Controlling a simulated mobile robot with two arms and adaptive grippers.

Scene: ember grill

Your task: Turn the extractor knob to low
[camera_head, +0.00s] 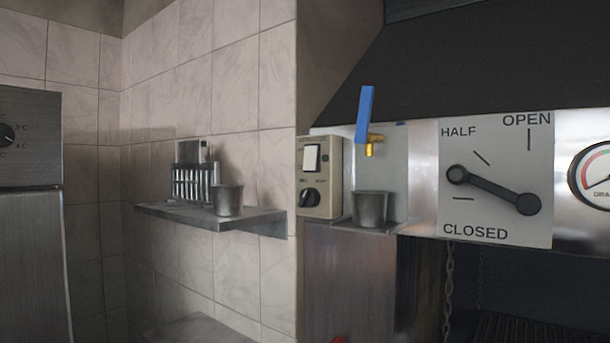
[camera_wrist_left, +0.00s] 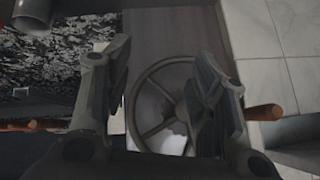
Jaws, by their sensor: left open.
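The extractor knob looks to be the small black knob (camera_head: 309,198) on the beige control box (camera_head: 320,178), at the middle of the head view. A white rocker switch (camera_head: 311,158) sits above it. The knob's setting marks are too small to read. My left gripper (camera_wrist_left: 158,95) shows only in its wrist view. Its two dark fingers are apart with nothing between them. A spoked handwheel (camera_wrist_left: 160,105) lies behind the fingers in that view. The knob is not seen there. My right gripper is in neither view.
A blue-handled tap (camera_head: 365,115) stands over a metal cup (camera_head: 370,208) right of the box. A damper lever (camera_head: 495,189) sits on a plate marked HALF, OPEN, CLOSED. A wall shelf (camera_head: 180,216) holds another cup (camera_head: 228,200). The space before the box looks clear.

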